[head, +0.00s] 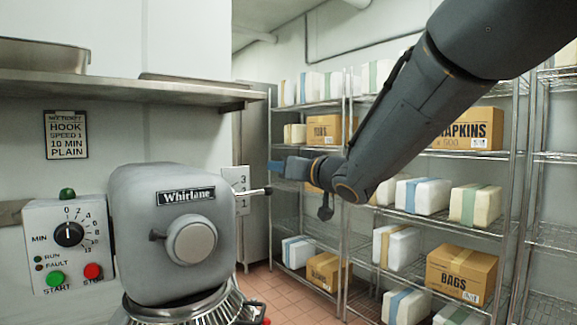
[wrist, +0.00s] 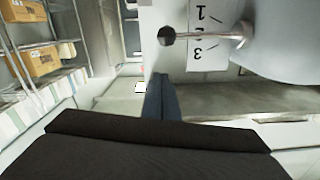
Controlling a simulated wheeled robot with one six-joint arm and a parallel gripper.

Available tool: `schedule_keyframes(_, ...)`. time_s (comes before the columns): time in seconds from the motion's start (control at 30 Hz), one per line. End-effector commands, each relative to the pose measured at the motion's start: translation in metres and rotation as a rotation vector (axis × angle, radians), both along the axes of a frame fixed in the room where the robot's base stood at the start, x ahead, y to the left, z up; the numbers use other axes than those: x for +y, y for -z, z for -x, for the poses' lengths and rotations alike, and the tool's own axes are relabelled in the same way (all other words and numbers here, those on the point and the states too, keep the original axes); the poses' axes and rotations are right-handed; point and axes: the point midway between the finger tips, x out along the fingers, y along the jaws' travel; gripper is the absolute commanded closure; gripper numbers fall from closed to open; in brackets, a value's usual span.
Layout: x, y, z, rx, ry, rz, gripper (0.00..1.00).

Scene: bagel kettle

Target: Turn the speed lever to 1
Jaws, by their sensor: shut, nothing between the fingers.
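The grey mixer labelled Whirlane (head: 150,225) has the speed lever (head: 254,191) on its right side, a thin metal rod with a dark ball end. The lever sticks out across a white number plate (head: 241,180), with 3 above it and 1 below, so it sits between them. In the wrist view the lever (wrist: 205,36) and plate (wrist: 200,55) appear upside down. My gripper (head: 274,167) is shut and empty, its blue fingertips just above the ball end in the head view. In the wrist view my fingertips (wrist: 160,76) are apart from the ball.
A control box (head: 68,245) with a dial and start and stop buttons is at the left. A sign (head: 66,135) reads hook, speed 1, 10 min, plain. A metal shelf (head: 150,90) hangs above the mixer. Wire racks (head: 345,200) with boxes stand behind my arm.

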Motion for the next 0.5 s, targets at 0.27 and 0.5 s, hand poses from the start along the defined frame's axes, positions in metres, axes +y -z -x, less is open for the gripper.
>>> schedule_keyframes(0.27,0.012,0.018,-0.011,0.004,0.0,0.0,1.0)
schedule_keyframes(0.5,0.01,0.035,-0.004,0.001,0.002,0.001,1.0)
